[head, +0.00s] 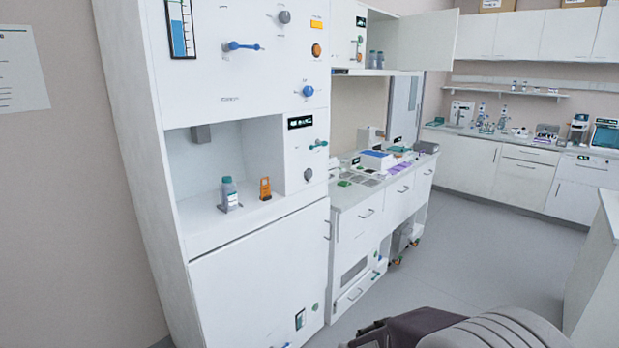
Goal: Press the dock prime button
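A tall white cabinet (223,95) stands at the left with several controls on its front. A round orange button-like control (316,50) sits at the upper right of the panel, below an orange label (316,24). A blue lever (243,46), a grey knob (284,17) and a blue knob (308,91) are nearby. A green lever (318,144) and another grey knob (308,174) sit lower. A small green control (315,307) is near the bottom. The labels are too small to read, so I cannot tell which is the dock prime button. Neither gripper is in view.
A bottle (230,194) and an orange item (265,189) stand in the cabinet's open bay. A white bench (346,194) with labware adjoins on the right. Another counter (500,144) runs along the back. The grey floor (480,250) between them looks clear.

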